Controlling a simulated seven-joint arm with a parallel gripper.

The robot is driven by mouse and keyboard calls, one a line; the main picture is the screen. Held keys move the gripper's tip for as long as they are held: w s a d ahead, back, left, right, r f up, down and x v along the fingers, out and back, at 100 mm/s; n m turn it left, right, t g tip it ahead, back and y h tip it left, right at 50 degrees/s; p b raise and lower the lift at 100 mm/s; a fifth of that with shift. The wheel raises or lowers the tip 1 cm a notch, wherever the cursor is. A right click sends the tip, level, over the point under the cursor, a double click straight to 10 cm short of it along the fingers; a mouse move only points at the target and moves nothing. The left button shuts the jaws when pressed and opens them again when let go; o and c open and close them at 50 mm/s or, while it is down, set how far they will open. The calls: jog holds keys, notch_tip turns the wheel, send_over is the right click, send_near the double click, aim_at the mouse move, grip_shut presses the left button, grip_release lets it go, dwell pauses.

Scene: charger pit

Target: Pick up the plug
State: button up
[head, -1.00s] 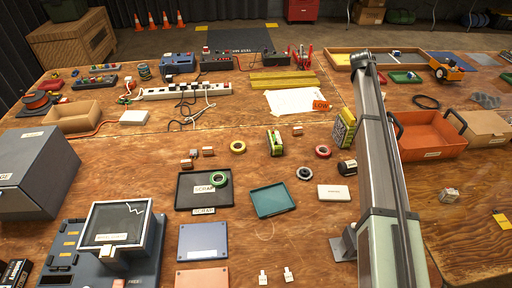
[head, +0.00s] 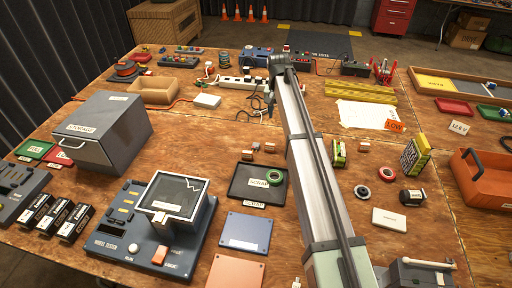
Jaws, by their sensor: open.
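A white power strip (head: 232,83) lies toward the back of the wooden table, left of my arm's upper end. Dark plugs with cords (head: 248,85) stand in it, and loose black cords trail down from it beside my arm. My arm hides the strip's right part. I cannot tell which plug is meant. A small white piece (head: 296,283), possibly a plug, shows at the bottom edge.
A grey storage box (head: 102,130) and a tester with a screen (head: 150,228) stand at the left. A black scrap tray (head: 240,192) lies left of my arm. Small blocks, tape rolls and a yellow box (head: 415,153) lie right of it. Bare table shows at left centre.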

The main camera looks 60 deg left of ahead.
send_over(256, 145)
jog(key=shift+g, duration=0.4)
notch_tip(256, 145, down, 14)
jog(key=shift+s+r, duration=0.1)
jog(key=shift+c, duration=0.2)
jog(key=c, duration=0.8)
